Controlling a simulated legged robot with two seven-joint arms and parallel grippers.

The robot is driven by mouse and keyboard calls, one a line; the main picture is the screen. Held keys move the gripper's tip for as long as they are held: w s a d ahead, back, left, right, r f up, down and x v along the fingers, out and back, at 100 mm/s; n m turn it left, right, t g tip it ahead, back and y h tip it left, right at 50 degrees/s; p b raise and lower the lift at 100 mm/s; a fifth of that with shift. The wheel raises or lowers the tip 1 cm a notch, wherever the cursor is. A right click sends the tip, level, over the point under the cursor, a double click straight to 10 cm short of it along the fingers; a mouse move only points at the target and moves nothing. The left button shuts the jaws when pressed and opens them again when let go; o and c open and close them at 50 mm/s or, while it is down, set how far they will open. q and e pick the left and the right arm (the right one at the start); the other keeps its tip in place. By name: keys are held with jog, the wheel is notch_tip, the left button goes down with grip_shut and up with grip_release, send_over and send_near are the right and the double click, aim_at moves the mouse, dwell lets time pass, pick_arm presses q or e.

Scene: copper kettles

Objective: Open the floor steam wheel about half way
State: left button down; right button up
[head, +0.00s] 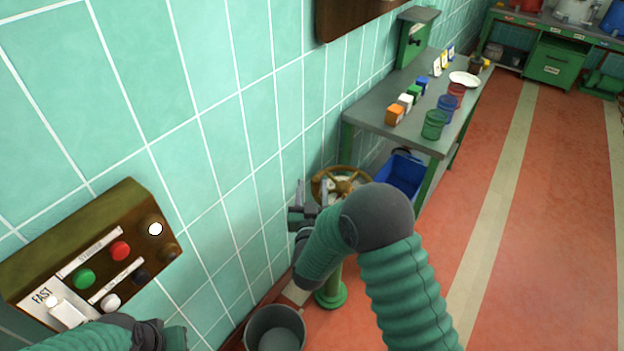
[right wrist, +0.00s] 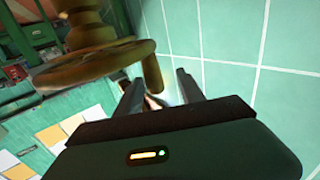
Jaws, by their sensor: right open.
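The steam wheel (head: 342,186) is a brass-brown spoked handwheel on a green floor stand (head: 331,296) near the tiled wall. My right arm hides part of it in the head view. My right gripper (head: 312,192) is open at the wheel's left side. In the right wrist view, the wheel (right wrist: 95,62) shows edge-on, with its peg handle (right wrist: 152,74) at the rim. The open right fingers (right wrist: 158,88) lie to either side of the peg in the picture. I cannot tell whether they touch it. My left gripper (head: 160,337) is partly in view at the lower left; its jaws are unclear.
A brown control box (head: 140,203) with buttons is on the wall at left. A grey bucket (head: 274,318) stands below. A workbench (head: 375,112) with jars and boxes is behind the wheel, with a blue crate (head: 402,172) underneath. The red floor at right is clear.

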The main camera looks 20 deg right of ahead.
jog(key=w+d, duration=0.2)
jog(key=w, duration=0.1)
jog(key=w+d, duration=0.1)
jog(key=shift+w+f+b, duration=0.15)
jog(key=shift+w+b, duration=0.15)
jog(key=shift+w, duration=0.05)
jog(key=shift+a, duration=0.35)
jog(key=shift+c, duration=0.4)
jog(key=shift+a, duration=0.1)
jog(key=shift+c, duration=1.1)
jog(key=shift+d, duration=0.2)
grip_shut()
jog(key=shift+s, duration=0.1)
